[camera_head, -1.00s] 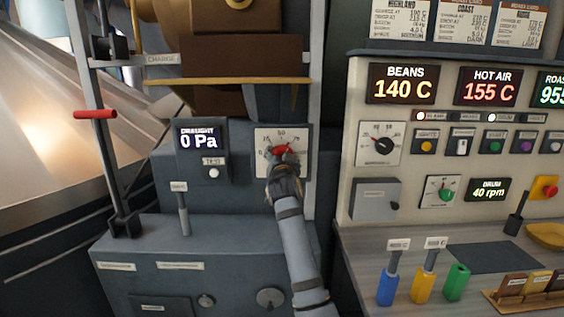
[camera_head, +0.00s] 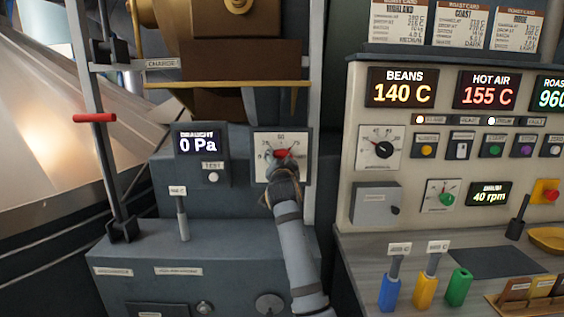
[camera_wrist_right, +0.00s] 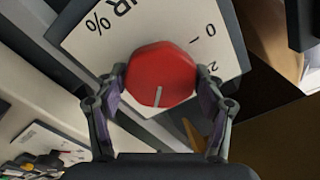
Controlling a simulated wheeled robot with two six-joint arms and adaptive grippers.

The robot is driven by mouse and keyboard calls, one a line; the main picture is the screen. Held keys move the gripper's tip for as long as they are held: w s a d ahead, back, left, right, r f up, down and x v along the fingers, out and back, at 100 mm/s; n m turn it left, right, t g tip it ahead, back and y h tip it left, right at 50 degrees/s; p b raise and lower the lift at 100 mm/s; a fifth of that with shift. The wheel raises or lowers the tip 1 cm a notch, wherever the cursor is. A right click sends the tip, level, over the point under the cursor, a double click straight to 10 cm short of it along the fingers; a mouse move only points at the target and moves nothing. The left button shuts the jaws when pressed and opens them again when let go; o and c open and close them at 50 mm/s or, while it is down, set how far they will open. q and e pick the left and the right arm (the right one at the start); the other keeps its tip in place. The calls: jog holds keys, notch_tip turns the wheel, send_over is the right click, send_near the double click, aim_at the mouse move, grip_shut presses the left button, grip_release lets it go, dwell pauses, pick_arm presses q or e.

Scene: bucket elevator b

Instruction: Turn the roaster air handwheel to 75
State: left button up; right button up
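The roaster air handwheel is a red knob (camera_head: 281,154) on a white square scale plate (camera_head: 299,138) on the grey machine. My right gripper (camera_head: 282,165) reaches it from below and covers part of the plate. In the right wrist view the red handwheel (camera_wrist_right: 161,75) sits between my two fingertips (camera_wrist_right: 161,82), which appear to touch its opposite sides. A white pointer line on it points toward the bottom of that view, away from the 0 and past the partly cut-off 2 on the plate (camera_wrist_right: 75,42). The number it points at is hidden. My left gripper is not in view.
A draught display (camera_head: 199,142) reading 0 Pa is left of the plate. A red-handled lever (camera_head: 95,118) stands farther left. At right, a control panel (camera_head: 350,150) carries displays and knobs above a counter with blue, yellow and green handled tools.

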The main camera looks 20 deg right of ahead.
jog(key=shift+o, duration=1.4)
jog(key=shift+r, duration=0.35)
notch_tip(320, 180, up, 9)
jog(key=shift+r, duration=0.15)
